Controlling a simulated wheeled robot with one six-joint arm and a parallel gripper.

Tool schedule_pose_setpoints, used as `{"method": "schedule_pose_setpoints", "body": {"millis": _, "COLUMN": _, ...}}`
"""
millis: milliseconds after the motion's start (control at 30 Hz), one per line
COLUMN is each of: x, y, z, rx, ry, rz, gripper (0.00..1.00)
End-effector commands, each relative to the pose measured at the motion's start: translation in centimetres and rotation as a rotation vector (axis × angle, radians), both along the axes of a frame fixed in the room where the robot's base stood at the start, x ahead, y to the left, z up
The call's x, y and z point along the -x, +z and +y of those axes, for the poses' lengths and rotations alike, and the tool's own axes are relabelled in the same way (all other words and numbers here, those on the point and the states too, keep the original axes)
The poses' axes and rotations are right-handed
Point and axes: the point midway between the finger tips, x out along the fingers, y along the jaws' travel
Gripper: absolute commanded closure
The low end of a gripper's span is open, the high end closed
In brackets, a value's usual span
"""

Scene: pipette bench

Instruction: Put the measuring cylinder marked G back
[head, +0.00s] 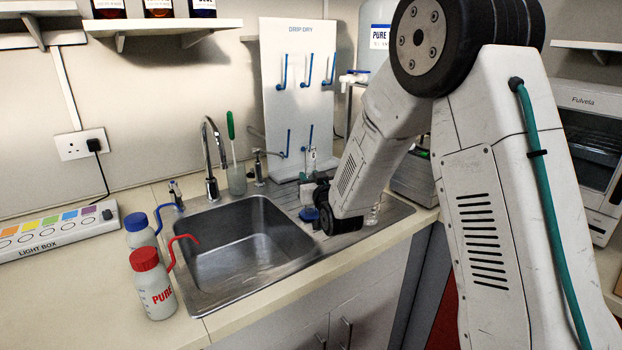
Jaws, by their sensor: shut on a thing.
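My gripper (309,192) is over the ridged drainer right of the sink, partly hidden by my wrist. It is shut on a slim clear measuring cylinder (311,158), whose top stands above the jaws. A blue part (309,214) shows just below the jaws and looks like its base. The cylinder looks upright; its mark is too small to read. I cannot tell whether its base touches the drainer. A white drip-dry board (291,110) with blue pegs stands behind the gripper. Another clear glass thing (373,214) shows beside my arm on the drainer.
The steel sink (240,245) is empty, with a tap (210,160) behind it. Red-capped (153,287) and blue-capped (140,231) wash bottles stand left of it. A brush in a beaker (236,180) stands behind. A light box (60,230) lies far left.

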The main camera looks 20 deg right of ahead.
Motion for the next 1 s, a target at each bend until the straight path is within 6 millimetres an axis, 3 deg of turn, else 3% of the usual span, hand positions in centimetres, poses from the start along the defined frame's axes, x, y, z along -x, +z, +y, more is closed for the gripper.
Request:
{"method": "schedule_pose_setpoints", "body": {"millis": 233, "x": 0.0, "y": -0.4, "z": 0.0, "rx": 0.0, "ry": 0.0, "rz": 0.0, "gripper": 1.0}}
{"method": "schedule_pose_setpoints", "body": {"millis": 267, "x": 0.0, "y": -0.3, "z": 0.0, "rx": 0.0, "ry": 0.0, "rz": 0.0, "gripper": 0.64}}
{"method": "schedule_pose_setpoints", "body": {"millis": 300, "x": 0.0, "y": -0.3, "z": 0.0, "rx": 0.0, "ry": 0.0, "rz": 0.0, "gripper": 0.53}}
{"method": "schedule_pose_setpoints", "body": {"millis": 333, "x": 0.0, "y": -0.3, "z": 0.0, "rx": 0.0, "ry": 0.0, "rz": 0.0, "gripper": 0.5}}
{"method": "schedule_pose_setpoints", "body": {"millis": 667, "x": 0.0, "y": 0.1, "z": 0.0, "rx": 0.0, "ry": 0.0, "rz": -0.001, "gripper": 0.5}}
{"method": "schedule_pose_setpoints", "body": {"millis": 767, "x": 1.1, "y": 0.0, "z": 0.0, "rx": 0.0, "ry": 0.0, "rz": 0.002, "gripper": 0.5}}
{"method": "schedule_pose_setpoints", "body": {"millis": 1000, "x": 6.2, "y": 0.1, "z": -0.2, "rx": 0.0, "ry": 0.0, "rz": 0.001, "gripper": 0.5}}
